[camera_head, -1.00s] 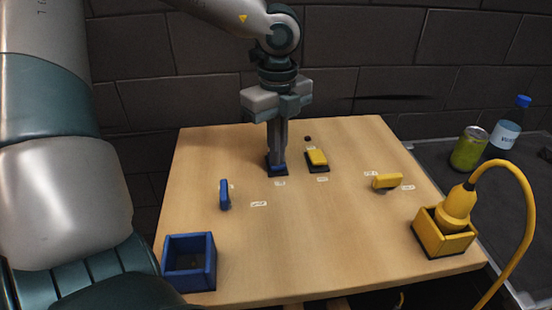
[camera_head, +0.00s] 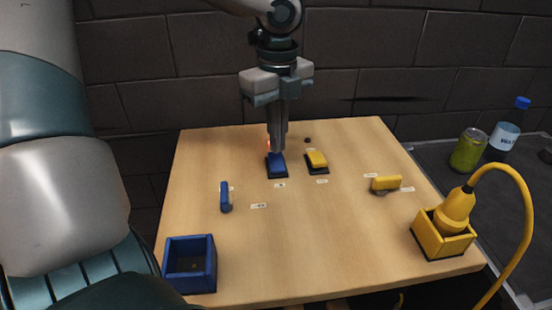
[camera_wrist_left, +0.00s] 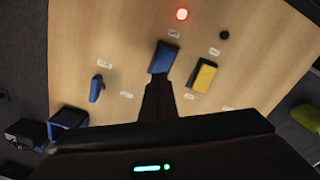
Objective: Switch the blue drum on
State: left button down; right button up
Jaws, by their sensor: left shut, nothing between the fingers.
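A blue rocker button (camera_head: 277,165) on a dark base stands in the middle back of the table; it also shows in the left wrist view (camera_wrist_left: 164,58). A lit red lamp (camera_wrist_left: 182,14) is behind it, partly hidden by my fingers in the head view. A blue handle (camera_head: 225,197), perhaps the blue drum, stands to the left; its long side runs front to back. It also shows in the wrist view (camera_wrist_left: 96,88). My left gripper (camera_head: 277,149) is shut and empty, pointing down just above or behind the blue button; contact cannot be told. My right gripper is not in view.
A yellow rocker (camera_head: 317,160) with a dark lamp (camera_head: 307,140) is right of the blue one. A yellow handle (camera_head: 386,184) lies crosswise. A blue box (camera_head: 190,285) and a yellow box (camera_head: 440,247) with a corded yellow plug (camera_head: 457,208) stand in front. The centre front is clear.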

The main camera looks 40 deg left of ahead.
aim_at(277, 167)
pick_arm(q)
jog(key=shift+r+p, duration=0.35)
jog(key=shift+r, duration=1.2)
